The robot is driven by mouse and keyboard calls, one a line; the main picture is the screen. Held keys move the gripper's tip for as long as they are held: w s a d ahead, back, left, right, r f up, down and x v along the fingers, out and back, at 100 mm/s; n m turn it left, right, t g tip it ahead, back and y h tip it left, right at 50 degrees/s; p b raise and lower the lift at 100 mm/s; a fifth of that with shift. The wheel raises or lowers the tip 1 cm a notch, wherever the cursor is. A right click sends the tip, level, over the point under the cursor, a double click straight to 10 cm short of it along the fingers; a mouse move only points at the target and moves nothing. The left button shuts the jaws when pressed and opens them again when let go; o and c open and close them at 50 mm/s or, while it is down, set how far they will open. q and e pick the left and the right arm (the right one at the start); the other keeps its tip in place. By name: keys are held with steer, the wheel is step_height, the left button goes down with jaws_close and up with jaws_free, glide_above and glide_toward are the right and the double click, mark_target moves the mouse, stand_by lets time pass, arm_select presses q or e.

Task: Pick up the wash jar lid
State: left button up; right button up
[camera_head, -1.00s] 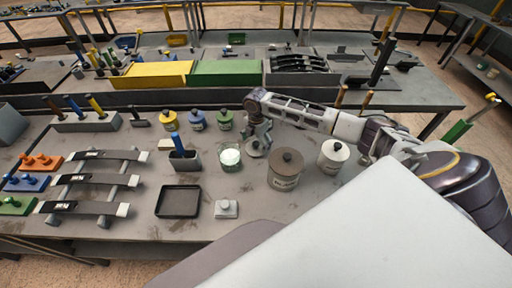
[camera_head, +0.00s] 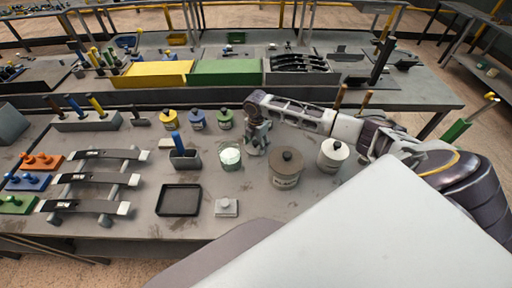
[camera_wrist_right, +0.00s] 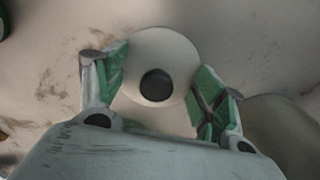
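The lid (camera_wrist_right: 178,55), a pale round disc with a black knob (camera_wrist_right: 156,86), lies on the table in the right wrist view. My right gripper (camera_wrist_right: 158,88) is open above it, with one green-padded finger on each side of the knob. I cannot tell whether the fingers touch the lid. In the head view my right gripper (camera_head: 254,148) points down and mostly hides the lid. An open jar with white contents (camera_head: 230,157) stands just left of it. My left gripper is not in view.
A large brown lidded jar (camera_head: 286,172) and a white lidded jar (camera_head: 333,155) stand to the right. Yellow, blue and green jars (camera_head: 197,120) stand behind left.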

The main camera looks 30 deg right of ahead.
mark_target(256, 142)
steer(key=shift+s+f, duration=0.3)
steer(key=shift+s, duration=0.15)
steer(key=c, duration=0.9)
steer(key=shift+a+f, duration=0.1)
steer(key=shift+a, duration=0.05)
steer(key=shift+c, duration=0.9)
steer(key=shift+w+r, duration=0.35)
steer(key=shift+r, duration=0.35)
jaws_close()
step_height(256, 142, up, 9)
steer(key=shift+b, duration=0.55)
steer(key=shift+r+p, duration=0.25)
steer(key=shift+p, duration=0.05)
